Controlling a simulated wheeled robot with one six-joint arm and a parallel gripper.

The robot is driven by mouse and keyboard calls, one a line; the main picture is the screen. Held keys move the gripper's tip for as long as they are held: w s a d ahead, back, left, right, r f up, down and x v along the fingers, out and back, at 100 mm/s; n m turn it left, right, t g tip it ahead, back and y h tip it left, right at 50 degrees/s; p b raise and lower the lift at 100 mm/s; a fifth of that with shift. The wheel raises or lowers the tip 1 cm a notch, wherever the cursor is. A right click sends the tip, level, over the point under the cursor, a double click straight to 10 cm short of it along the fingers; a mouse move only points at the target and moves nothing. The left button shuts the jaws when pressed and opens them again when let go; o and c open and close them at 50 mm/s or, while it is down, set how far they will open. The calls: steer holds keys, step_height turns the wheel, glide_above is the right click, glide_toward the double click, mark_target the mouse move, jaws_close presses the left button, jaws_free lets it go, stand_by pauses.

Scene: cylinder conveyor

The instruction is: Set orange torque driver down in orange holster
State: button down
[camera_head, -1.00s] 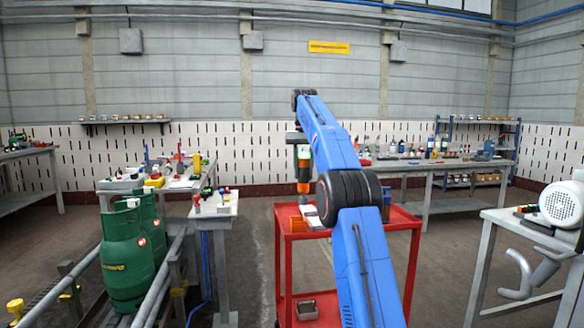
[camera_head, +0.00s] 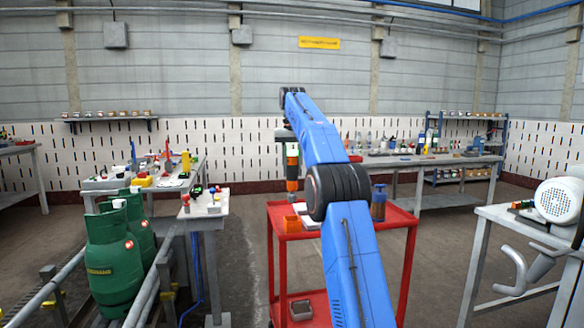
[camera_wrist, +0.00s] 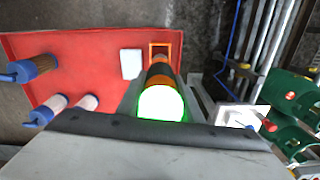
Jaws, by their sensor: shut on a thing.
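The orange torque driver (camera_head: 292,172), with a dark band and a green top, hangs roughly upright in my gripper (camera_head: 288,142). Its tip is over the red cart. In the wrist view the driver (camera_wrist: 160,77) shows end-on with a bright white top ringed in green, and my gripper (camera_wrist: 165,98) is shut around it. The orange holster (camera_head: 291,223) stands on the cart's top, below the driver. In the wrist view the holster (camera_wrist: 165,45) is an orange square rim just beyond the driver, which hides part of it. The driver appears above the holster, not inside.
The red cart (camera_head: 395,216) has a white block (camera_wrist: 131,63) beside the holster and several blue-capped containers (camera_wrist: 38,66) farther off. A small pale table (camera_head: 205,211) and green gas cylinders (camera_head: 107,258) stand left. A grey bench (camera_head: 500,217) stands right.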

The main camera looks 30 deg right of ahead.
mark_target(292, 199)
steer(key=shift+f, duration=2.05)
steer(key=shift+f, duration=4.15)
steer(key=c, duration=1.2)
jaws_free()
